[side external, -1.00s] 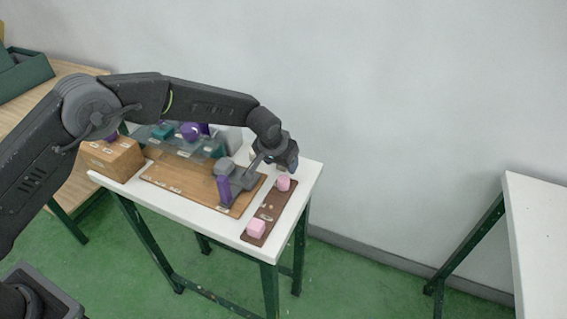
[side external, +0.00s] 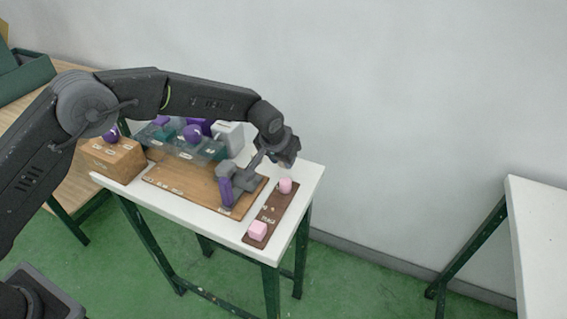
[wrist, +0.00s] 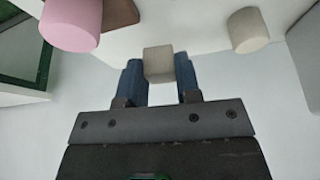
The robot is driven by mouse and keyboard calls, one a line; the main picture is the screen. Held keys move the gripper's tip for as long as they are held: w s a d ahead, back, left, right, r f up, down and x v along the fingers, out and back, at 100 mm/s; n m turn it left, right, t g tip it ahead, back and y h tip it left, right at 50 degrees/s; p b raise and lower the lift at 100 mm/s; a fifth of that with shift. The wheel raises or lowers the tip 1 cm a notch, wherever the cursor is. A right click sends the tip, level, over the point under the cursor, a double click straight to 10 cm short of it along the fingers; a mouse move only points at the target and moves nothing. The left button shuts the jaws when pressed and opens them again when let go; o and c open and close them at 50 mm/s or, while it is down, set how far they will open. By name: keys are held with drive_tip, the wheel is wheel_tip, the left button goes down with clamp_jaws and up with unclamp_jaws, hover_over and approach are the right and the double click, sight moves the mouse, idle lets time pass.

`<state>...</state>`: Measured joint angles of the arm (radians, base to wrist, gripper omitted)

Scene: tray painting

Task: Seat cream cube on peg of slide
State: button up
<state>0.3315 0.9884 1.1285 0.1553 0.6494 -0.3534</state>
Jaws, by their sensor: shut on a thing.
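My gripper (wrist: 160,80) is shut on the cream cube (wrist: 158,64), held between its two blue fingertips in the wrist view. In the side external view my gripper (side external: 290,160) is above the far right part of the white table, near the far end of a narrow dark brown strip (side external: 264,215). The cube cannot be made out there. I cannot tell whether this strip is the slide, or make out a peg clearly.
A cream cylinder (wrist: 248,30) stands near the cube in the wrist view. A wooden board (side external: 180,188) bears a grey and purple piece (side external: 226,188). Behind are a clear tray (side external: 170,150) with purple and teal pieces, a pale box (side external: 230,138) and a wooden box (side external: 112,160).

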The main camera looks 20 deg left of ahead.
sight(244, 184)
wheel_tip(244, 184, up, 7)
drive_tip(key=shift+f, duration=0.15)
drive_tip(key=shift+s+r, duration=0.1)
drive_tip(key=shift+r, duration=0.25)
drive_tip(key=s+a+n, duration=0.1)
drive_tip(key=s+a, duration=0.1)
drive_tip(key=s, duration=0.1)
drive_tip(key=s+a+n+y, duration=0.1)
drive_tip(key=s+a+n, duration=0.1)
drive_tip(key=s, duration=0.1)
drive_tip(key=s+a+f+n+y, duration=0.1)
drive_tip(key=s+a+n, duration=0.1)
drive_tip(key=shift+s+g, duration=0.3)
drive_tip(key=shift+s, duration=0.1)
drive_tip(key=shift+s+f+n, duration=0.15)
drive_tip(key=shift+f+n, duration=0.1)
drive_tip(key=shift+n, duration=0.05)
drive_tip(key=shift+f, duration=2.25)
drive_tip(key=shift+f, duration=0.55)
drive_tip(key=o, duration=1)
drive_tip(key=shift+c, duration=0.3)
